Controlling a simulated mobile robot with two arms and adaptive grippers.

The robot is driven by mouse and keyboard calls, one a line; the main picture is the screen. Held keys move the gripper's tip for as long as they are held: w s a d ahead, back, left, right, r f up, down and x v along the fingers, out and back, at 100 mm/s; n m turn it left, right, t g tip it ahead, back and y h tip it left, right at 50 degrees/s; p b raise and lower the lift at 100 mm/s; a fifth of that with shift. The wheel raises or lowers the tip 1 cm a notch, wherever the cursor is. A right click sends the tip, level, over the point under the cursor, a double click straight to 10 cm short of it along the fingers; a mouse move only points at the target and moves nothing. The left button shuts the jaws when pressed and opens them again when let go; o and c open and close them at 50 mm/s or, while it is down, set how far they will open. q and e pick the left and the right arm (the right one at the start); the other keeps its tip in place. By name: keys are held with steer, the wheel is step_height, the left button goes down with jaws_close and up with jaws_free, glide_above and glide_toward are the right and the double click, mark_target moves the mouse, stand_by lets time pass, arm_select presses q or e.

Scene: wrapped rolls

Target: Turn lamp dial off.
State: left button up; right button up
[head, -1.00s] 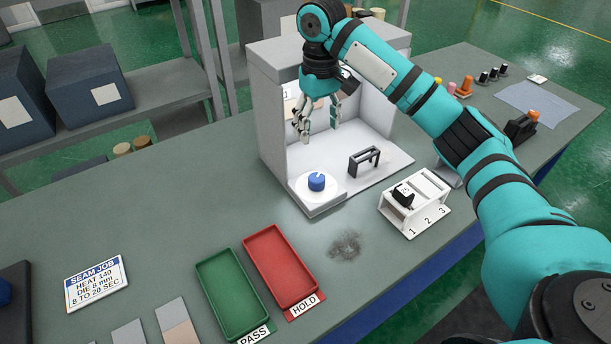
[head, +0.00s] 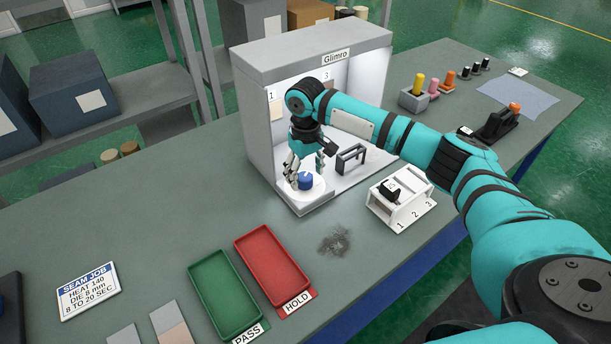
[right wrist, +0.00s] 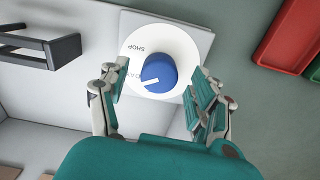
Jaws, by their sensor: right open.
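The lamp dial is a blue knob (head: 305,181) with a white pointer line on a round white plate (head: 318,191) at the front left corner of the lit booth (head: 262,125). In the right wrist view the blue knob (right wrist: 158,72) sits between and just beyond the fingertips, with partly hidden lettering on the plate. Its white pointer aims toward the lower left of that picture. My right gripper (head: 305,168) is open, pointing down over the dial, its fingers on either side of the knob. I cannot tell whether they touch it. My left gripper is not in view.
A dark bracket (head: 350,159) stands in the booth, right of the dial. Green (head: 192,272) and red (head: 240,246) trays lie in front, near a grey fuzzy patch (head: 335,240).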

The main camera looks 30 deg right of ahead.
steer(key=shift+f, duration=0.9)
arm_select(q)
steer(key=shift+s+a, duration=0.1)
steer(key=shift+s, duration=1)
arm_select(e)
steer(key=shift+f, duration=0.15)
steer(key=c, duration=1.2)
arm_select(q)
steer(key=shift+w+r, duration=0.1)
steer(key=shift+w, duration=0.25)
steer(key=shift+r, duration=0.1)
